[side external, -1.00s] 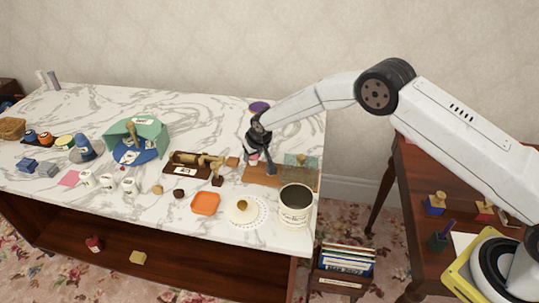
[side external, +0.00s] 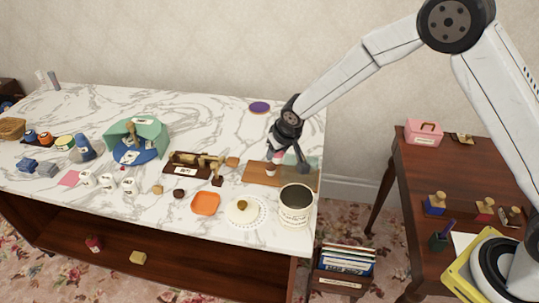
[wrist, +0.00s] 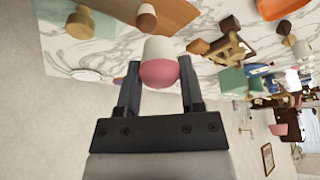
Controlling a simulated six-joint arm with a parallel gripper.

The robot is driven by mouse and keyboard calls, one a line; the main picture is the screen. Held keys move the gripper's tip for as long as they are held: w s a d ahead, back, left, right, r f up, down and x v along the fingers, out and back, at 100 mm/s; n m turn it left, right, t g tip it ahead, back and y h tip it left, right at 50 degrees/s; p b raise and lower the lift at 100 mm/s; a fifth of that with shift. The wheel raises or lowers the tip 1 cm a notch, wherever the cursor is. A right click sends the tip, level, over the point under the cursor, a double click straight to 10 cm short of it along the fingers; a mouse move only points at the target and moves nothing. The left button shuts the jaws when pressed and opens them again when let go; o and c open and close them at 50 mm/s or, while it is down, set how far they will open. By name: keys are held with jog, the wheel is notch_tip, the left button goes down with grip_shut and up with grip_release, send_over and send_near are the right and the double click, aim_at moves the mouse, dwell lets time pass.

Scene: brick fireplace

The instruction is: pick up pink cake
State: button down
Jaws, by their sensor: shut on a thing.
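The pink cake (wrist: 158,72), with a rounded pink top and a pale base, sits between the two dark fingers of my gripper (wrist: 158,66) in the wrist view. The fingers are shut on it. In the side view my gripper (side external: 287,160) is over the right part of the wooden board (side external: 257,173), and the held cake is hard to make out there. Another small cake (side external: 271,170) with a pale base stands on the board, apart from the held one. It also shows in the wrist view (wrist: 146,20) with a brownish top.
A white canister (side external: 295,208) stands in front of the board. A wooden rack (side external: 185,168) is left of the board. A purple disc (side external: 259,107) lies behind on clear marble.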

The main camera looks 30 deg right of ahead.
jog(key=shift+s+d+r, duration=0.15)
jog(key=shift+s+r, duration=0.2)
jog(key=shift+s, duration=0.5)
jog(key=shift+s+d+r, duration=0.1)
jog(key=shift+s+r, duration=0.25)
jog(key=shift+s, duration=0.45)
